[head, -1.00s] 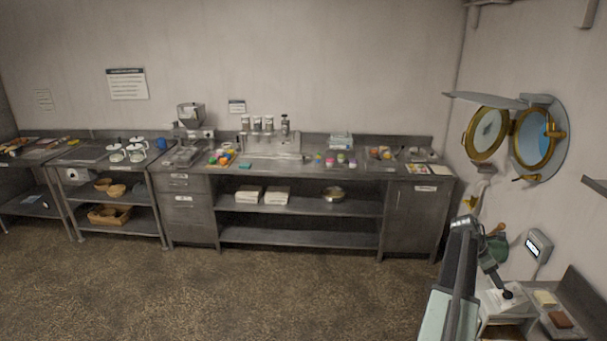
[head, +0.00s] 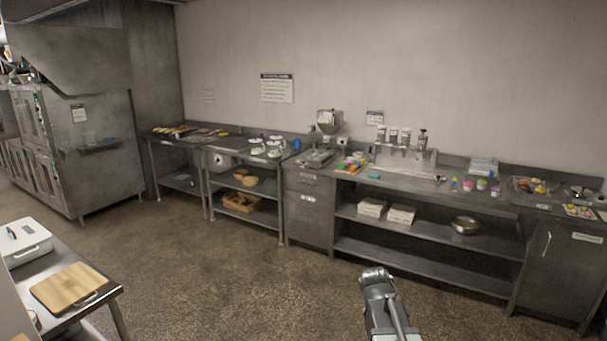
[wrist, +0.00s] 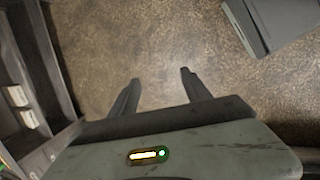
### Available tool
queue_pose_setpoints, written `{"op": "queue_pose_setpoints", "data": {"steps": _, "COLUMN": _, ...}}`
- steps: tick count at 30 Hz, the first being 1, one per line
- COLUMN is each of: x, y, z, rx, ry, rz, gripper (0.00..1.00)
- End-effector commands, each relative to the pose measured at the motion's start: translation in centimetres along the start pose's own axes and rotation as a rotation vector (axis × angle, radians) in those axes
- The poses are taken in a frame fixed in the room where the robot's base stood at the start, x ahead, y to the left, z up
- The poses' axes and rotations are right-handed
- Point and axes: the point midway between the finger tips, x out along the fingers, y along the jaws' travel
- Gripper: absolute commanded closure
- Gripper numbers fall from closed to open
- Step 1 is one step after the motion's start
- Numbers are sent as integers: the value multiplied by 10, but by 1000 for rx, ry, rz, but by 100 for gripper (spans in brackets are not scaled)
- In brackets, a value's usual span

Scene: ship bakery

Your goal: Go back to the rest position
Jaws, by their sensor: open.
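My gripper (wrist: 160,80) shows in the wrist view with its two dark fingers spread apart. Nothing is between them, and only the brown speckled floor (wrist: 120,35) lies beyond. In the head view part of my arm (head: 385,305) stands at the bottom centre-right, over open floor; the fingertips cannot be made out there.
A long steel counter (head: 430,188) with shelves runs along the back wall. A table with a wooden cutting board (head: 75,287) and a white box (head: 24,241) stands at the near left. Tall ovens (head: 45,150) are at the far left. The middle floor is clear.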

Motion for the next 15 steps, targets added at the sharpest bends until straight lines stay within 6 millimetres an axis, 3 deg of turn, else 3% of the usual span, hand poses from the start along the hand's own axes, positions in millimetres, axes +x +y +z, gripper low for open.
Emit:
{"op": "queue_pose_setpoints", "data": {"steps": 1, "x": 3, "y": -41, "z": -28, "rx": 103, "ry": 40, "rz": -32, "gripper": 44}}
{"op": "queue_pose_setpoints", "data": {"steps": 3, "x": -4, "y": -83, "z": -50, "rx": 334, "ry": 82, "rz": -106, "gripper": 44}}
{"op": "queue_pose_setpoints", "data": {"steps": 6, "x": -13, "y": -113, "z": -51, "rx": 670, "ry": 90, "rz": -206, "gripper": 44}}
{"op": "queue_pose_setpoints", "data": {"steps": 10, "x": -17, "y": -125, "z": -56, "rx": 972, "ry": 60, "rz": -282, "gripper": 44}}
{"op": "queue_pose_setpoints", "data": {"steps": 15, "x": -18, "y": -127, "z": -57, "rx": 1122, "ry": 32, "rz": -295, "gripper": 44}}
